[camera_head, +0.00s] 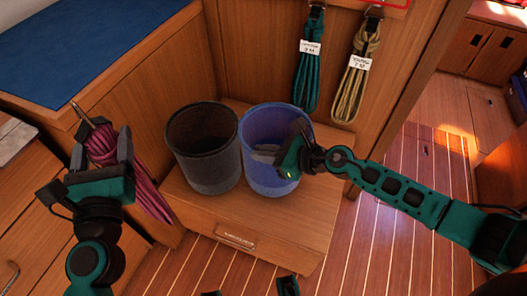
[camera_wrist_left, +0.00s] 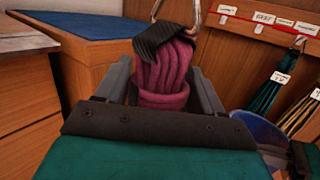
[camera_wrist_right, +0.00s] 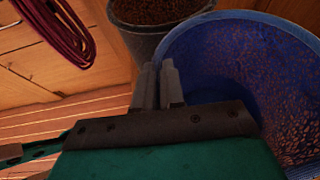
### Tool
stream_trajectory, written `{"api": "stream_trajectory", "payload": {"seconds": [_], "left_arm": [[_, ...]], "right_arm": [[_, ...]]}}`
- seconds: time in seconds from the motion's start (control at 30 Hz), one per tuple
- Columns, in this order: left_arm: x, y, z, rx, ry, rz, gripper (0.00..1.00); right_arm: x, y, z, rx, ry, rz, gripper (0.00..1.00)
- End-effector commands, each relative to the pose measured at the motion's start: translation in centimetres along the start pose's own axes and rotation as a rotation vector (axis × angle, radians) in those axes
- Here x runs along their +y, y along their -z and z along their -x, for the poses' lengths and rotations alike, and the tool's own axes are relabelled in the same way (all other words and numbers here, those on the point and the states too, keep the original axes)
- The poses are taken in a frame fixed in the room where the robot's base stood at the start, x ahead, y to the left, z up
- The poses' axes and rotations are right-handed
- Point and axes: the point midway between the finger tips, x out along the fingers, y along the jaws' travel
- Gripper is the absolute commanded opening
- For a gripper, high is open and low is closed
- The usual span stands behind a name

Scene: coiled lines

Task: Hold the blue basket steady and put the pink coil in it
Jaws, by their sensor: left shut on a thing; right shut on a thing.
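The blue basket (camera_head: 258,165) stands on a wooden ledge beside a black basket.
The black basket (camera_head: 203,150) stands just left of the blue one, between it and the pink coil. A teal coil (camera_head: 308,75) and a tan coil (camera_head: 357,75) hang on the wall behind. A blue-topped counter (camera_head: 80,45) lies at the upper left.

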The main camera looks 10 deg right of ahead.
Motion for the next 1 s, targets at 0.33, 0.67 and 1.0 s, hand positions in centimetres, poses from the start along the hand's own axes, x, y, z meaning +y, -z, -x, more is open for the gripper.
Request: {"api": "stream_trajectory", "payload": {"seconds": [0.33, 0.67, 1.0], "left_arm": [[0.0, -0.2, -0.1, -0.004, 0.000, 0.000, 0.00], [0.7, -0.8, 0.1, -0.005, -0.015, 0.004, 0.00], [2.2, -2.5, 0.4, -0.013, -0.038, -0.005, 0.00]], "right_arm": [[0.1, 0.1, 0.0, 0.002, -0.001, -0.001, 0.00], [0.1, 0.1, 0.0, 0.002, -0.001, -0.001, 0.00], [0.1, 0.1, 0.0, 0.002, -0.001, -0.001, 0.00]]}}
